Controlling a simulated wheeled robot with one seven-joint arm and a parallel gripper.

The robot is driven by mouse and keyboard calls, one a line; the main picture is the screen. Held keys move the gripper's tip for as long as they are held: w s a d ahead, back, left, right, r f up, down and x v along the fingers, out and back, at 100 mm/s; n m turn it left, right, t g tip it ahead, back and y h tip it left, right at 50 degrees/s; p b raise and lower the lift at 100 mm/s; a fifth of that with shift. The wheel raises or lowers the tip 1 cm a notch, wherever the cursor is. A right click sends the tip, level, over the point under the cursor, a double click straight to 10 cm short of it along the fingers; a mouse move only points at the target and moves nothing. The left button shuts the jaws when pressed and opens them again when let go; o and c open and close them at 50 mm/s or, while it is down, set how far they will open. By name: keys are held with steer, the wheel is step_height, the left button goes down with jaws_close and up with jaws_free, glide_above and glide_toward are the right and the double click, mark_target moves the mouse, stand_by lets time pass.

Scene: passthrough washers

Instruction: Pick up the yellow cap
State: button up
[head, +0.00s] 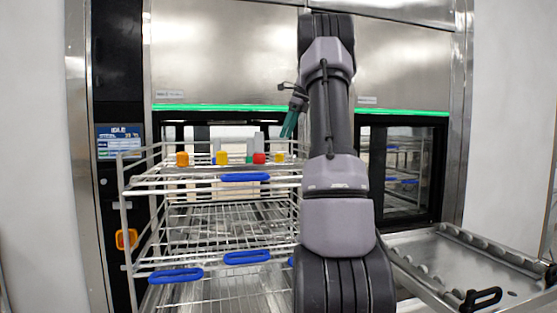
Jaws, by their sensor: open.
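Small coloured caps stand in a row on the top level of a wire rack at the left. A yellow cap (221,158) is left of the middle, with a grey-white piece behind it. A second yellow cap (279,157) is at the right, near my arm. An orange-yellow cap (182,159) is at the left end. I cannot tell which one the task means. My gripper (289,128), with teal fingers, hangs above the rack's right part, apart from the caps. It is open and holds nothing visible.
The wire rack (160,183) has several levels and blue handles (245,177). A red cap (259,158) sits between the yellow ones, with a green piece beside it. Steel washers (225,60) stand behind. A metal tray (450,262) is at the right.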

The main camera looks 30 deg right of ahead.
mark_target(279, 155)
steer(key=x, duration=0.9)
steer(key=shift+f, duration=0.35)
jaws_close()
